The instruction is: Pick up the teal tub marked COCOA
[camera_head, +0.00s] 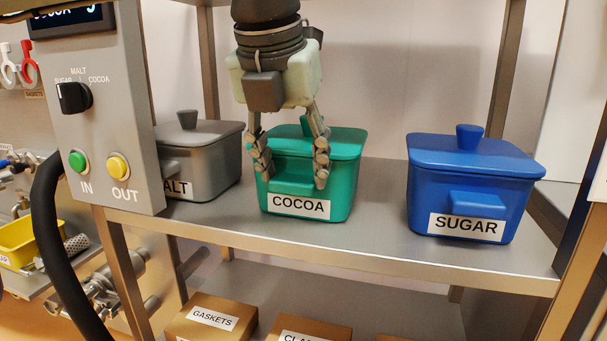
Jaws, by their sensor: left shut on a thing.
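The teal tub (338,196) marked COCOA stands upright on the middle of the metal shelf, with its teal lid on. My left gripper (291,168) reaches down from above in front of the tub. Its fingers are shut on the tub's front handle (292,184), one finger on each side. The COCOA label is visible below the fingers. The lid's knob is partly hidden behind the gripper. The tub appears to rest on the shelf. My right gripper is not in view.
A grey tub (205,160) with a partly hidden label stands left, behind the control box (105,120). A blue SUGAR tub (472,190) stands right. The shelf (380,240) is clear between teal and blue tubs. Metal posts frame it. Cardboard boxes (212,318) sit below. A black hose (48,240) hangs left.

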